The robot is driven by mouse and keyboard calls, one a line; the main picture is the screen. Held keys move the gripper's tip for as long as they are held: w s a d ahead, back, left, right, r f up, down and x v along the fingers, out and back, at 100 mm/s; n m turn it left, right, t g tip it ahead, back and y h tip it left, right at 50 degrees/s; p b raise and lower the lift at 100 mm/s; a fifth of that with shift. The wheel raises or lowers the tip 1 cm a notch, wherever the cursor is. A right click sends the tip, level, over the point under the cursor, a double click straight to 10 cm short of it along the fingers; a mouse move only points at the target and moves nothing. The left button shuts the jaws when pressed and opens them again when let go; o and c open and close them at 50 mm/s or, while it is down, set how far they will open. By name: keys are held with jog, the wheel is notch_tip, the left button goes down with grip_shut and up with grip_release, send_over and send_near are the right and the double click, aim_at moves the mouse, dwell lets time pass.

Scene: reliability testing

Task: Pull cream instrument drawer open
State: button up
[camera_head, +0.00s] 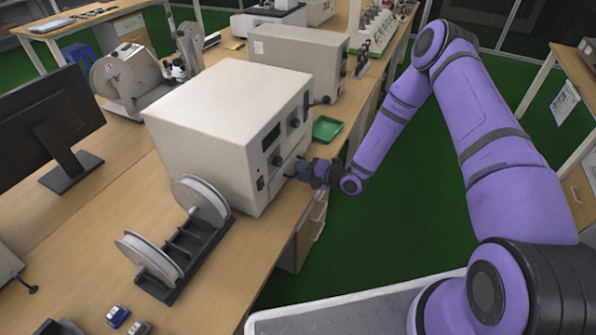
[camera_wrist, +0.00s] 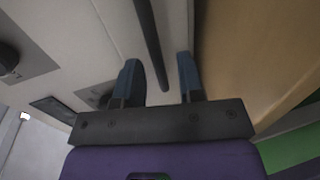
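The cream instrument (camera_head: 205,110) is a large box on the wooden bench, with a dark display and knobs on its front. Its cream front panel (camera_wrist: 110,30) fills much of the wrist view, with a dark bar handle (camera_wrist: 150,45) running across it. My gripper (camera_head: 299,170) is at the lower front of the instrument. In the wrist view my gripper (camera_wrist: 161,75) has its two blue fingers apart, with the handle's end between them in the picture. Whether they touch the handle is unclear.
A green tray (camera_head: 326,129) lies on the bench beside the instrument. A black stand with white reels (camera_head: 150,258) is at its near left, and a second grey instrument (camera_head: 298,58) stands behind. The green floor (camera_head: 400,190) in front of the bench looks clear.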

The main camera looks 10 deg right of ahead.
jog(key=shift+x, duration=0.75)
jog(key=shift+c, duration=0.4)
grip_shut()
jog(key=shift+s+d, duration=0.1)
jog(key=f+v, duration=0.3)
jog(key=v, duration=1.1)
jog(key=shift+s+d, duration=0.35)
jog(key=shift+d, duration=0.15)
jog(key=shift+o, duration=0.4)
grip_release()
